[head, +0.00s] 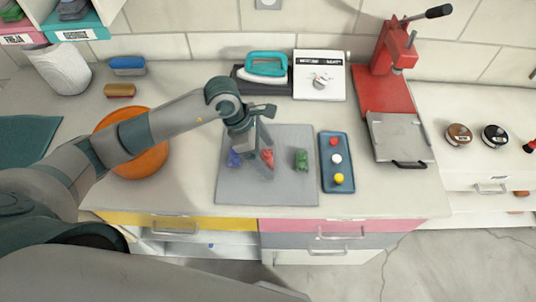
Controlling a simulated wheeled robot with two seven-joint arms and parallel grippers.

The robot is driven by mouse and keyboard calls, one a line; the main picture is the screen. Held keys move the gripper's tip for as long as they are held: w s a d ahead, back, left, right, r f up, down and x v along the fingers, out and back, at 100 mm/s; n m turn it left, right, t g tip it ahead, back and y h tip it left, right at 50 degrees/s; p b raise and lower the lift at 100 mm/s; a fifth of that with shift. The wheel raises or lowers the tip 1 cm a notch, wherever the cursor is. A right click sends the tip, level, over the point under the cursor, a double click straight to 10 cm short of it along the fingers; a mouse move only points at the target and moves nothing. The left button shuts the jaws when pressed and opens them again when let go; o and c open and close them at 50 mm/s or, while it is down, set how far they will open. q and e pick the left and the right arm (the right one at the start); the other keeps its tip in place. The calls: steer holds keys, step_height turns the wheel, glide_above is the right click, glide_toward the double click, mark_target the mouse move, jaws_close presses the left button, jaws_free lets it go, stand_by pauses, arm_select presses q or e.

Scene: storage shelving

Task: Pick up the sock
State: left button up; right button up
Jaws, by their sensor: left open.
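Several small coloured items lie on a grey mat (295,187) on the counter: a blue one (234,158), a red one (267,158) and a green one (301,159). They may be crumpled socks, but they are too small to tell for sure. My left gripper (259,156) reaches in from the left and points down over the mat, at the red item and just right of the blue one. It is open. I cannot tell whether its fingers touch the red item. My right gripper is not in view.
An orange bowl (147,163) stands partly behind my left arm. A blue tray (338,178) with red, white and yellow knobs lies right of the mat. Behind are a teal iron (264,66), a white control box (320,77) and a red press (382,85).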

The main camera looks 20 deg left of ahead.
mark_target(267, 156)
arm_select(q)
steer(key=shift+f, duration=0.2)
stand_by(0.3)
steer(key=c, duration=1.1)
steer(key=shift+c, duration=0.2)
steer(key=shift+r, duration=0.2)
step_height(267, 156, up, 4)
steer(key=shift+f+p, duration=0.1)
steer(key=shift+p, duration=0.75)
steer(key=s+d+r+p, duration=0.4)
steer(key=s+r, duration=0.3)
steer(key=s, duration=0.3)
steer(key=shift+s+d, duration=0.25)
steer(key=shift+s, duration=0.15)
